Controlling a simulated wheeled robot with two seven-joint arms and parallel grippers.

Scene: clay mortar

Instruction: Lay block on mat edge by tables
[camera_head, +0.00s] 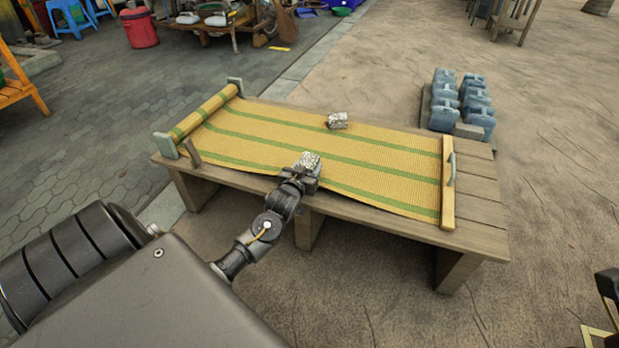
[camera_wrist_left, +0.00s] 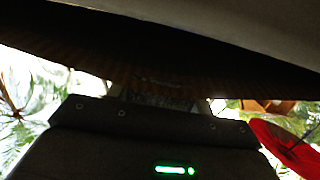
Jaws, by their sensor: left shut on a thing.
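The yellow-and-green striped mat (camera_head: 380,175) lies unrolled on a low wooden table, with a rolled part at its left end and a wooden bar at its right end. One rough grey-white block (camera_head: 338,120) rests near the mat's far edge. A second such block (camera_head: 310,161) is at the mat's near edge, in my left gripper (camera_head: 303,174), which is shut on it. I cannot tell whether that block touches the mat. The left wrist view is dark; a dim strip of the block (camera_wrist_left: 160,100) seems to show above the gripper body. My right gripper is not identifiable.
The wooden table (camera_head: 478,211) has bare planks at its right end. Several blue weights (camera_head: 445,103) stand behind it at the right. A red bucket (camera_head: 139,27) and blue stools (camera_head: 70,18) are far left. Open ground lies right. A dark object (camera_head: 608,285) is cut off at the right edge.

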